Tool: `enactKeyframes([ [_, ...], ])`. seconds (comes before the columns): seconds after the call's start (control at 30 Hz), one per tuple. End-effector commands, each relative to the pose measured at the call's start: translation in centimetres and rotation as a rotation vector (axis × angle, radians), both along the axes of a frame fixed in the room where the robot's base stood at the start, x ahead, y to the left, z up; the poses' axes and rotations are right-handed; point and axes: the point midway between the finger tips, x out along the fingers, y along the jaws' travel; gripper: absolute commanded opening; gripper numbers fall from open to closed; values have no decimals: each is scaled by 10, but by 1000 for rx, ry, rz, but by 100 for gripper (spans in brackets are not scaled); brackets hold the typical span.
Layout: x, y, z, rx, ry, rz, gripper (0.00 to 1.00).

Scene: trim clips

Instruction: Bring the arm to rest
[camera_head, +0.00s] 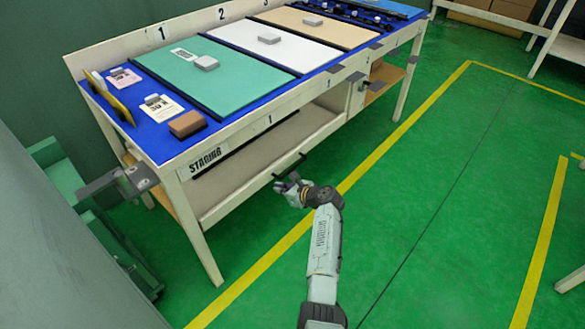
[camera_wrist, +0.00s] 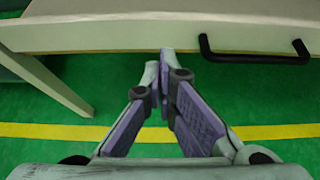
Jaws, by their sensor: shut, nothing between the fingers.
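My gripper (camera_head: 289,186) is at the end of my arm, in front of the long workbench (camera_head: 235,128), below the level of its top. In the wrist view my gripper (camera_wrist: 160,58) is shut and empty, its fingertips together just short of the bench's pale front edge (camera_wrist: 130,37). A black bar handle (camera_wrist: 255,57) is on that front, right of the fingertips. I cannot tell whether the fingers touch the bench.
The bench top carries a green panel (camera_head: 207,76), a white panel (camera_head: 270,47), a tan panel (camera_head: 315,26), tags and a brown block (camera_head: 187,124). A grey wall (camera_head: 50,260) stands at the left. Green floor (camera_head: 440,200) with yellow lines is clear to the right.

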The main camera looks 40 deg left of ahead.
Motion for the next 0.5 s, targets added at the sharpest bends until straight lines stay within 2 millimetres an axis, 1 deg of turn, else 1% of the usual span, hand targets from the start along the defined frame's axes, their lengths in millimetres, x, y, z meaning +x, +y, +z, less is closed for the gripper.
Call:
enactKeyframes([
  [0.03, 0, -10, 5, -1, -1, -3, 0],
  [0.2, -2, -35, 19, 1, 0, -4, 0],
  [0.33, -3, -45, 25, 0, 0, -1, 0],
  [0.5, -4, -49, 28, 0, 1, -1, 0],
])
